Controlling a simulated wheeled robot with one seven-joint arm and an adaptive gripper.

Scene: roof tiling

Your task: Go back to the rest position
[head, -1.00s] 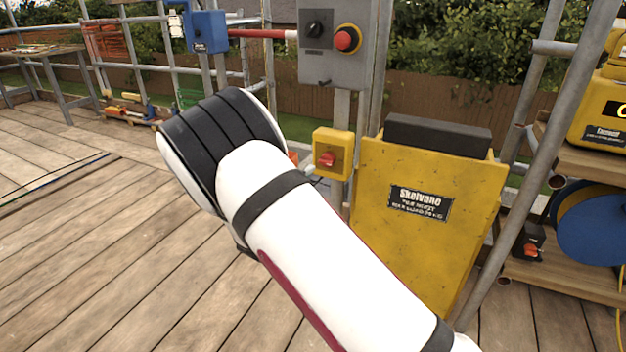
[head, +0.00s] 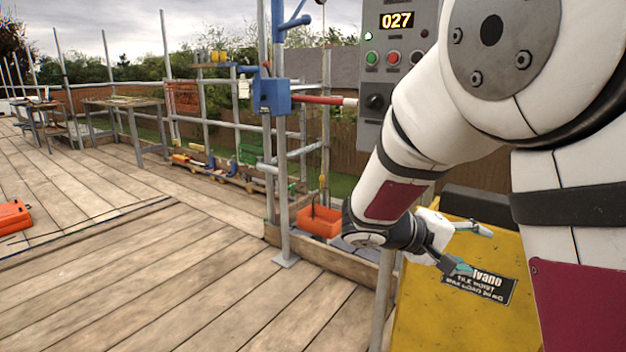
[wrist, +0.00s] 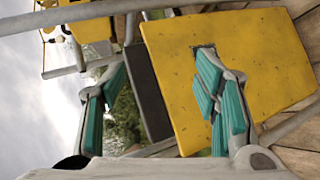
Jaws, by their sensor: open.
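My gripper (head: 474,248) is open and empty in the head view, at the end of my folded arm. It is in front of the yellow tile hoist box (head: 450,310) and overlaps part of its label. In the wrist view the two teal-padded fingers (wrist: 165,98) stand apart, with nothing between them. The yellow hoist box (wrist: 265,60) lies beyond the right finger there, and its picture is tilted. I cannot tell whether the gripper touches the box.
A grey control panel (head: 372,130) with a lit 027 display stands behind my arm. A blue box (head: 271,96) sits on a scaffold post. An orange bin (head: 319,222) is near the post's foot. An orange case (head: 12,217) lies far left.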

